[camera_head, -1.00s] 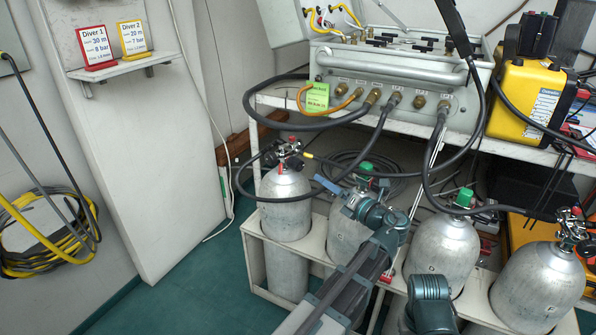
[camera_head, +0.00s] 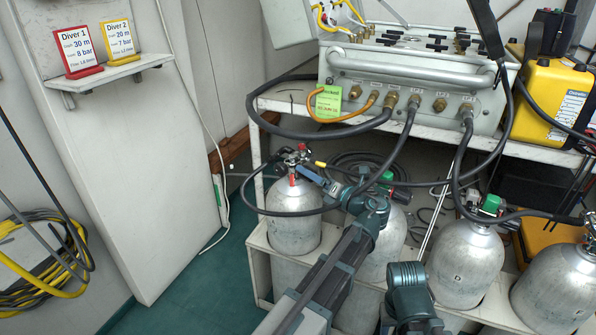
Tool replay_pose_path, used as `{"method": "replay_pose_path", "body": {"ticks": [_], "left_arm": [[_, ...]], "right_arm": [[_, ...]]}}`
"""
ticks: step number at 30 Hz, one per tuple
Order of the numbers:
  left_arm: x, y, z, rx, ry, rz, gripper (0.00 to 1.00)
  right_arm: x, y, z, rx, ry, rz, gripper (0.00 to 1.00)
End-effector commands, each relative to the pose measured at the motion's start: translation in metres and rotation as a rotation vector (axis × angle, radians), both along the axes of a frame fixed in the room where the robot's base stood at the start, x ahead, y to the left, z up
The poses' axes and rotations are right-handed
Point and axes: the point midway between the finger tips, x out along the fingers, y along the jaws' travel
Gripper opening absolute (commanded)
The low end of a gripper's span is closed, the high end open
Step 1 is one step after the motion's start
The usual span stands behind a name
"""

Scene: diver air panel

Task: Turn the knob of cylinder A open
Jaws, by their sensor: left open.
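The leftmost grey cylinder (camera_head: 294,222) stands upright in the rack, with a dark valve and red parts (camera_head: 301,150) on top. I cannot read a letter on it, so I cannot tell whether it is cylinder A. My left gripper (camera_head: 313,176) reaches in from the lower right, open, its blue fingers close to the right side of that valve. I cannot tell whether they touch it. The second cylinder (camera_head: 385,245), with a green knob (camera_head: 388,176), is partly hidden behind my left arm. My right gripper is not visible.
A third cylinder (camera_head: 466,268) with a green knob (camera_head: 490,204) and a fourth (camera_head: 553,290) stand at right. Black hoses (camera_head: 405,140) loop from the grey panel (camera_head: 410,85) over the cylinders. The shelf edge (camera_head: 290,103) overhangs behind. Green floor (camera_head: 195,290) at left is free.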

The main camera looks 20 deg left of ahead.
Motion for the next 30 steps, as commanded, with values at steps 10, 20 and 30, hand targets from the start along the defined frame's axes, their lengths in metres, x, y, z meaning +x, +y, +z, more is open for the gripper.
{"method": "replay_pose_path", "body": {"ticks": [10, 20, 30], "left_arm": [[0.0007, -0.0003, -0.0001, 0.000, 0.000, 0.000, 0.72], [0.0006, -0.0003, -0.0001, -0.001, 0.000, -0.001, 0.13], [0.0007, -0.0002, -0.0004, -0.013, -0.029, -0.001, 0.00]], "right_arm": [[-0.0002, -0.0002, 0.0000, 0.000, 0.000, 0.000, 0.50], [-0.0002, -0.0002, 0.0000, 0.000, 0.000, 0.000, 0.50], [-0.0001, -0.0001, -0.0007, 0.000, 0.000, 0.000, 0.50]]}}
